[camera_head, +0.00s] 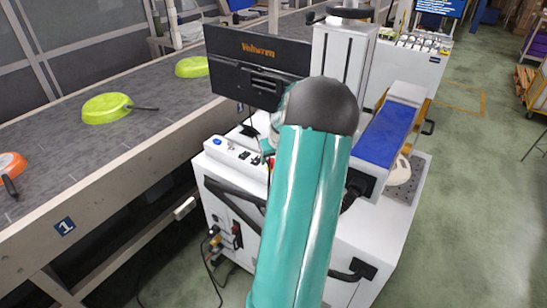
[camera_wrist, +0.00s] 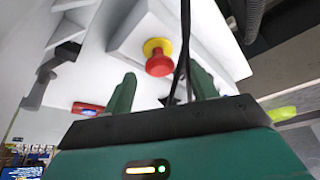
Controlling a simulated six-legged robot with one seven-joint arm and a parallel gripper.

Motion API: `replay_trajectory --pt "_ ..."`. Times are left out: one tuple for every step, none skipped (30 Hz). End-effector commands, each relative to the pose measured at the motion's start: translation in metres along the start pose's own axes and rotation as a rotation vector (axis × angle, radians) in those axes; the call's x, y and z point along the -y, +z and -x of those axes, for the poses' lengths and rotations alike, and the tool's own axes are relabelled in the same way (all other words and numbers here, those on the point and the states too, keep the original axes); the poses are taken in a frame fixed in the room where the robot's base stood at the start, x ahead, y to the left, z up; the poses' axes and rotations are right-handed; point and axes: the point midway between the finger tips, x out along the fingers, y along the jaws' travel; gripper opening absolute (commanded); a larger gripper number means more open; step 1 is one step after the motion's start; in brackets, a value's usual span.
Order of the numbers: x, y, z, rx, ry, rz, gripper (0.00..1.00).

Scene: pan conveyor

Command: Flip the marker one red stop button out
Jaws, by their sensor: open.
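A red stop button (camera_wrist: 159,65) with a yellow collar (camera_wrist: 156,46) sits on a pale sloped box (camera_wrist: 128,40) in the wrist view. My gripper (camera_wrist: 163,82) is open there, with one green finger on each side of and below the button; I see no clear contact. Dark cables (camera_wrist: 184,45) cross just right of the button. In the head view my teal arm reaches over the white machine (camera_head: 220,170) and hides most of the gripper. The marker one plate (camera_head: 64,226) is on the conveyor's side at left.
The conveyor (camera_head: 60,170) carries green pans (camera_head: 105,108) and an orange pan (camera_head: 12,165). A black monitor (camera_head: 258,55) and a blue-topped unit (camera_head: 388,130) flank my arm. Another red part (camera_wrist: 87,108) lies left in the wrist view. Open floor (camera_head: 470,210) is at right.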

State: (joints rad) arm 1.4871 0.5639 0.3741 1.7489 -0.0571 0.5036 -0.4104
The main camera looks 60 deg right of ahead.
Motion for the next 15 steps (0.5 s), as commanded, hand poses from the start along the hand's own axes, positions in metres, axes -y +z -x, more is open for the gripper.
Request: replay_trajectory --pt "0.000 0.000 0.002 0.000 0.000 0.000 0.57" --pt "0.000 0.000 0.004 -0.001 0.001 0.000 0.57" --pt "0.000 -0.001 0.008 -0.001 0.001 0.000 0.57" --pt "-0.001 -0.001 0.011 -0.002 0.002 0.000 0.57" --pt "-0.001 -0.001 0.015 -0.002 0.002 0.000 0.57" --pt "-0.001 -0.001 0.022 -0.003 0.003 0.000 0.57" --pt "-0.001 -0.001 0.028 -0.004 0.004 0.000 0.57" --pt "-0.001 -0.001 0.034 -0.003 0.003 -0.001 0.57" --pt "-0.001 -0.001 0.043 -0.004 0.004 -0.001 0.57" --pt "-0.001 -0.001 0.049 -0.003 0.004 0.000 0.57" --pt "-0.001 -0.001 0.056 -0.003 0.004 0.000 0.57" --pt "-0.001 -0.001 0.065 -0.003 0.004 -0.001 0.57" --pt "-0.001 -0.001 0.072 -0.003 0.004 0.000 0.57" --pt "-0.001 -0.001 0.079 -0.003 0.004 0.001 0.57" --pt "0.000 -0.001 0.088 -0.004 0.004 0.000 0.57"
